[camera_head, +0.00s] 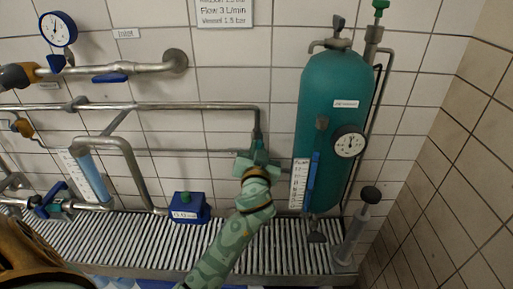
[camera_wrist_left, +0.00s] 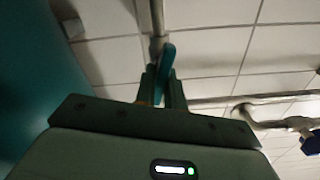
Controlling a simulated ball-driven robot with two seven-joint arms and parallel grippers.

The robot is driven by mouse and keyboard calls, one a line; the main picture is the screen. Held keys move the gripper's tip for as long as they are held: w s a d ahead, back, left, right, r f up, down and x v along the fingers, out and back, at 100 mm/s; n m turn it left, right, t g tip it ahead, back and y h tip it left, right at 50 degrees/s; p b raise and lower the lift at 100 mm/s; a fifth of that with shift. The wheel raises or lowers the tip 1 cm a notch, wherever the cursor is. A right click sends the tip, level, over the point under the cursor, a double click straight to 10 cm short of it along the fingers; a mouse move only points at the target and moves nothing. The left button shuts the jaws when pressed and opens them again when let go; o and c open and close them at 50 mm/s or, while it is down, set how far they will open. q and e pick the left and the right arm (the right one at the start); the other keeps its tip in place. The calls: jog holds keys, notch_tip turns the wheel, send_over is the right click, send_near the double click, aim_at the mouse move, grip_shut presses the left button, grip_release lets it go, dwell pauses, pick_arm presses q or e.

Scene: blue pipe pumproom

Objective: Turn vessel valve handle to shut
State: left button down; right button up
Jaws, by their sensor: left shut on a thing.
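The green vessel (camera_head: 335,85) stands upright against the tiled wall. My left gripper (camera_head: 257,158) is just left of it, at the lower end of a pipe that drops from the horizontal run. In the left wrist view my left gripper (camera_wrist_left: 162,88) is shut on a teal valve handle (camera_wrist_left: 168,56). The handle stands up between the fingers, close beside a grey pipe (camera_wrist_left: 157,18), and points roughly along it in that picture. In the head view the gripper largely hides the handle and valve body. My right gripper is not in view.
A round gauge (camera_head: 349,143) and a blue-edged level strip (camera_head: 311,180) sit on the vessel's front. A blue box (camera_head: 188,208) with a green button stands left of my arm. A slatted grate (camera_head: 130,245) runs below. Pipes (camera_head: 180,106) cross the wall at left.

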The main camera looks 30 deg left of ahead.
pick_arm(q)
jog(key=m+p, duration=0.1)
jog(key=m, duration=0.2)
jog(key=shift+m, duration=0.4)
jog(key=m+p, duration=0.1)
jog(key=m, duration=0.2)
jog(key=shift+w+d+m, duration=0.1)
jog(key=shift+d+m, duration=0.05)
jog(key=shift+m, duration=0.15)
jog(key=m+p, duration=0.1)
jog(key=m, duration=0.3)
jog(key=shift+f, duration=0.15)
jog(key=shift+f+m+p, duration=0.15)
jog(key=shift+m+p, duration=0.4)
jog(key=shift+m, duration=1.15)
jog(key=shift+f, duration=0.1)
jog(key=c, duration=1.5)
grip_release()
